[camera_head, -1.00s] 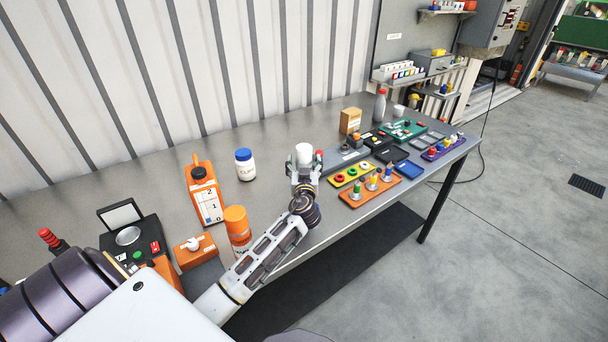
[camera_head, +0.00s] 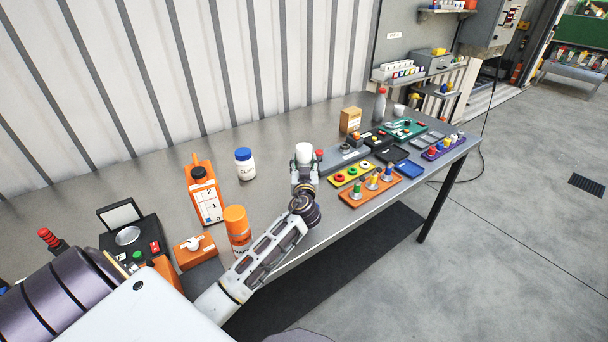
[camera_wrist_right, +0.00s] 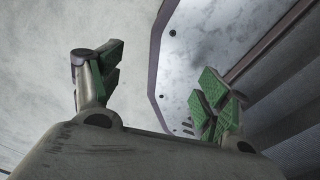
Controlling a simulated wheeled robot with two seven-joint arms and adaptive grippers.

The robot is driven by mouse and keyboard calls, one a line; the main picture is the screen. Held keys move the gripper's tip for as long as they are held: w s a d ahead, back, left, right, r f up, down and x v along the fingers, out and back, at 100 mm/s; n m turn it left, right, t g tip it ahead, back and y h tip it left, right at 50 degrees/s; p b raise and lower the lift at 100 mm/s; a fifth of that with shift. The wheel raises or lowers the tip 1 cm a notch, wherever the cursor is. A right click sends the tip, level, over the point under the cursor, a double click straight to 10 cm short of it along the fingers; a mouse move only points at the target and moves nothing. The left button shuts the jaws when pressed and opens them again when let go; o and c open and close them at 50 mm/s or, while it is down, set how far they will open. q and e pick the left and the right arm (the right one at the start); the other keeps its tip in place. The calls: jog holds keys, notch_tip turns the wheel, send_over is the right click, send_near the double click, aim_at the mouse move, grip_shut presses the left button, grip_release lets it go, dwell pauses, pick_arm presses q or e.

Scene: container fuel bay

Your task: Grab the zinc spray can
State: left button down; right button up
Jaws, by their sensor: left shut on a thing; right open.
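My left gripper (camera_head: 304,172) is shut on a white-topped can (camera_head: 304,152) over the middle of the bench. The can's body is mostly hidden by the fingers, and its label does not show. An orange spray can (camera_head: 237,228) stands near the bench's front edge, beside my left forearm, its lettering too small to read. A grey bottle (camera_head: 380,107) with a red cap stands at the far end. I cannot read which one is marked zinc. My right gripper (camera_wrist_right: 160,85) is open and empty in the right wrist view, away from the bench objects.
On the bench (camera_head: 270,200) stand an orange canister (camera_head: 205,195), a white jar (camera_head: 245,166) with a blue lid, an orange box (camera_head: 195,250) and a cardboard box (camera_head: 350,120). Button panels (camera_head: 370,188) crowd the right. The corrugated wall (camera_head: 200,70) closes the back.

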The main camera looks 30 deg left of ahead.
aim_at(304, 146)
pick_arm(q)
jog(key=shift+r, duration=0.1)
pick_arm(e)
jog(key=shift+a, duration=0.15)
pick_arm(q)
jog(key=shift+r, duration=0.1)
jog(key=shift+r, duration=0.45)
notch_tip(304, 146, up, 7)
jog(key=shift+r, duration=0.95)
pick_arm(e)
jog(key=shift+d, duration=0.2)
